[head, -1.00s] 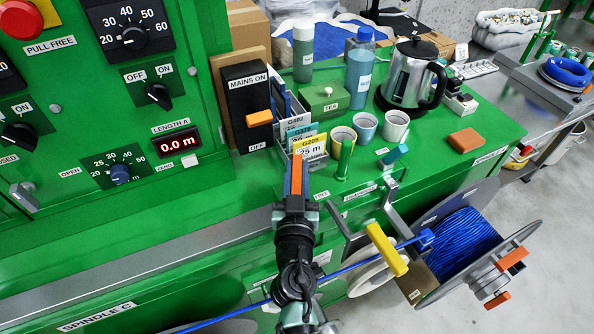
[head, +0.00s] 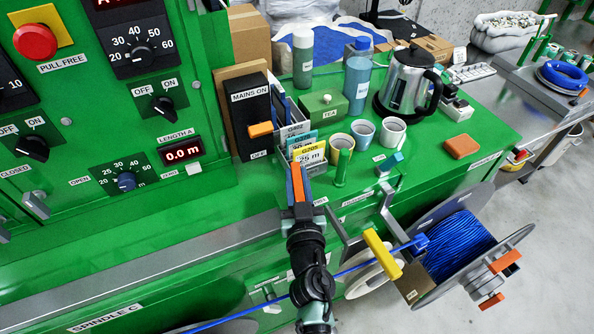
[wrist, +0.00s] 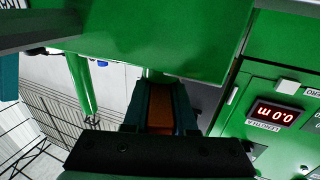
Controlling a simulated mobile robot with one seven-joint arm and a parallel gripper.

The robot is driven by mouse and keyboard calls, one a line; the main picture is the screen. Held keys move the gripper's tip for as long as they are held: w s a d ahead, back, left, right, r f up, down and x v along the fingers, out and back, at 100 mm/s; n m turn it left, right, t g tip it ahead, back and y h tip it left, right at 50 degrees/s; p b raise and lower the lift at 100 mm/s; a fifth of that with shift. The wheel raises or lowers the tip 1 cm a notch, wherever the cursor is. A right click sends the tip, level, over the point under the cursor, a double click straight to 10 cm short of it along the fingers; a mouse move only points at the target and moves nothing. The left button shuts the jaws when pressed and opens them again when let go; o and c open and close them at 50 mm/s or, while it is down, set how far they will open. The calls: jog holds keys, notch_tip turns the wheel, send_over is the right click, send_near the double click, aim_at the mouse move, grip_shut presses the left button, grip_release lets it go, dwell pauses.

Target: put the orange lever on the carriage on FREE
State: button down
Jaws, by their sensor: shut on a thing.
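My gripper (head: 298,178) is at the front edge of the green bench, below the card holder. Its fingers are shut on the orange lever (head: 298,188), which shows as a narrow orange strip between them. In the wrist view the lever (wrist: 160,112) is a brown-orange block between the two dark fingers (wrist: 160,100). A small white label (head: 320,201), which seems to read FREE, is just right of the fingers. The lever's base and most of the carriage are hidden behind my gripper and arm.
A yellow handle (head: 381,254) and the blue cable (head: 352,269) are right of my arm, by the blue cable reel (head: 457,247). Yellow-topped cards (head: 310,156), a green post (head: 342,168) and cups (head: 363,132) stand behind the gripper. A green panel overhangs in the wrist view.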

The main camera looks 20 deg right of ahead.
jog(key=shift+d+r+n+y+p, duration=0.15)
jog(key=shift+n+y+p, duration=0.45)
jog(key=shift+p, duration=0.6)
jog(key=shift+r+n+y+p, duration=0.15)
jog(key=shift+n+y+p, duration=0.15)
jog(key=shift+y+p, duration=0.7)
jog(key=shift+f+n+t+y+p, duration=0.3)
jog(key=shift+n+y+p, duration=0.35)
jog(key=shift+p, duration=0.3)
jog(key=c, duration=0.7)
grip_release()
jog(key=shift+s+a, duration=0.15)
jog(key=shift+s, duration=3.1)
jog(key=shift+s+a, duration=0.1)
jog(key=shift+s, duration=3.15)
